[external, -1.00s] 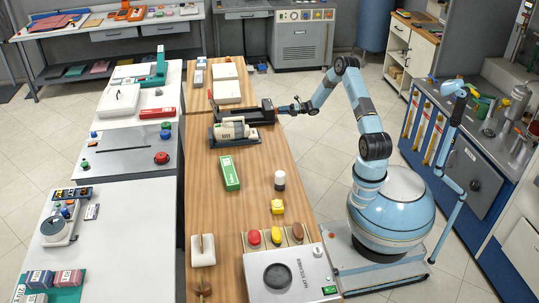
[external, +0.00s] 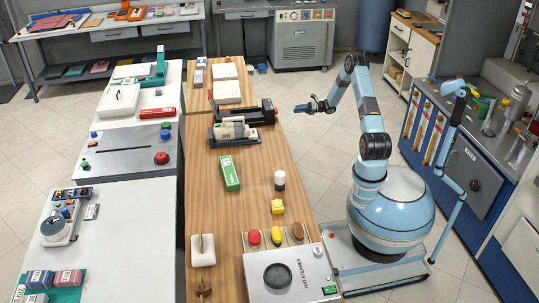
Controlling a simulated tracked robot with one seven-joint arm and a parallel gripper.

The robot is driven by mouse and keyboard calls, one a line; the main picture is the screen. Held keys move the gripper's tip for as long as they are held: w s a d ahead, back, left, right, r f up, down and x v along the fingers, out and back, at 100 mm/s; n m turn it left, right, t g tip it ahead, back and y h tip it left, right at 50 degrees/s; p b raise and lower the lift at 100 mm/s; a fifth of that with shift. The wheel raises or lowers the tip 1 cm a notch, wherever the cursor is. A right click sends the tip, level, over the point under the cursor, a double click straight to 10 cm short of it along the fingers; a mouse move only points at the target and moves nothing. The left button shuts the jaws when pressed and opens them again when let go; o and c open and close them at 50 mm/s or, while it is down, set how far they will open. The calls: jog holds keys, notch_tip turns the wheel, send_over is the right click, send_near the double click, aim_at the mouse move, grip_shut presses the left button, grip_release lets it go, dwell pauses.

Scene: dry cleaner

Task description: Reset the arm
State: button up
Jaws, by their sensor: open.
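My gripper (external: 299,108) is in the external view, in the air just off the right edge of the wooden counter (external: 265,160). It points left, toward the black machine (external: 243,116) near the far part of the counter, and is apart from it. The jaws are open, and I see nothing held between them. My arm is bent, with its elbow raised above the light blue round base.
A blue workbench (external: 468,165) stands to the right. The floor between is clear.

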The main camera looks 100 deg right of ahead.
jog(key=shift+w+r, duration=0.1)
dwell(0.3)
jog(key=w+a+r+n+g+y, duration=0.35)
jog(key=w+a+r+n, duration=0.35)
jog(key=a, duration=0.5)
jog(key=w+a+r+n+g+y, duration=0.2)
jog(key=w+a+r+n+g, duration=0.2)
jog(key=w+a+r+n, duration=0.55)
jog(key=w+a+r+n+g+y, duration=0.2)
jog(key=w+a+r+n+g, duration=0.2)
jog(key=a, duration=1)
jog(key=s+a+r+n+g+h, duration=0.2)
jog(key=s+a+r+n, duration=0.15)
jog(key=a+n, duration=0.45)
jog(key=s+a+r+n+g+h, duration=0.15)
jog(key=a+r+n, duration=0.25)
jog(key=a, duration=0.8)
jog(key=s+a+r+n+t+h, duration=0.1)
jog(key=s+a+r+n+h, duration=0.1)
jog(key=s+a+n, duration=0.2)
jog(key=s+a+r+n+t+h, duration=0.1)
jog(key=s+a+r+n+h, duration=0.1)
jog(key=s+a+n, duration=0.3)
jog(key=s+n, duration=0.4)
jog(key=s, duration=0.1)
jog(key=shift+s+a+r+t, duration=0.3)
jog(key=shift+s, duration=0.1)
